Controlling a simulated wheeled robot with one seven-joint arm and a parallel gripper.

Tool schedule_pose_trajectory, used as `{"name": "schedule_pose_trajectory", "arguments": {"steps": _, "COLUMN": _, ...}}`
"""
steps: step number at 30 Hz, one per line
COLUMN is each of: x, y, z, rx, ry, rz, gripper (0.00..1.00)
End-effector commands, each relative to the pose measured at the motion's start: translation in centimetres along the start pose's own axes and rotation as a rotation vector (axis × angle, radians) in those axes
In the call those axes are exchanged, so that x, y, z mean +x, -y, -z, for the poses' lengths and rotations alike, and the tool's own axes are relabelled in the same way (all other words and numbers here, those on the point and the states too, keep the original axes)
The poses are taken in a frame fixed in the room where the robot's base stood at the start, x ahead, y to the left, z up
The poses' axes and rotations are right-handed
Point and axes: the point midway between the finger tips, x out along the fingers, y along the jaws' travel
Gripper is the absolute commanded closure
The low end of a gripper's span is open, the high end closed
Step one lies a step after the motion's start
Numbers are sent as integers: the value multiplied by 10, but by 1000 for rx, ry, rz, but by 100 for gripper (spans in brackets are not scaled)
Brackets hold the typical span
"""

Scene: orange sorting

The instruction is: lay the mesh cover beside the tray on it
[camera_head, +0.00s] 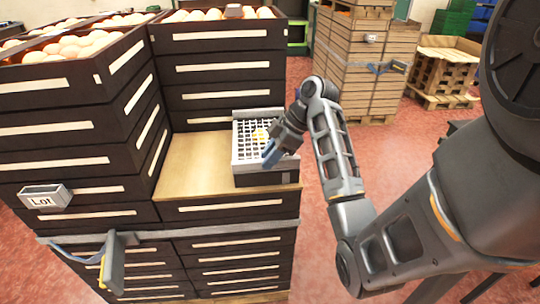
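A dark tray (262,179) with a light grey rim stands on the wooden ledge among the stacked crates. A pale mesh cover (246,147) with a square grid lies over the tray's top. Something yellow-orange (261,136) shows at the grid, partly behind my gripper. My gripper (270,155) comes in from the right, with a blue fingertip over the tray's right part, close to the mesh. Whether it touches the mesh, and whether its fingers are apart, I cannot tell. The right side of the cover is hidden by my gripper and wrist.
Dark crates of round pale-orange fruit (75,46) rise left of and behind the ledge. Bare wooden ledge (195,160) lies left of the tray. A small "Lot" box (46,196) hangs at left. Wooden crates (362,65) and pallets (446,72) stand behind on the red floor.

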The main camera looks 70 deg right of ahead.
Motion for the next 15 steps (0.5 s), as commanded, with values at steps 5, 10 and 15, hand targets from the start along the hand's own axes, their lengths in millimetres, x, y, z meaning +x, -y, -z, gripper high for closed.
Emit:
{"name": "schedule_pose_trajectory", "arguments": {"steps": 5, "x": 0, "y": 0, "z": 0, "rx": 0, "ry": 0, "rz": 0, "gripper": 56}}
{"name": "schedule_pose_trajectory", "arguments": {"steps": 10, "x": 0, "y": 0, "z": 0, "rx": 0, "ry": 0, "rz": 0, "gripper": 56}}
{"name": "schedule_pose_trajectory", "arguments": {"steps": 15, "x": -6, "y": 0, "z": 4, "rx": 0, "ry": 0, "rz": -1, "gripper": 56}}
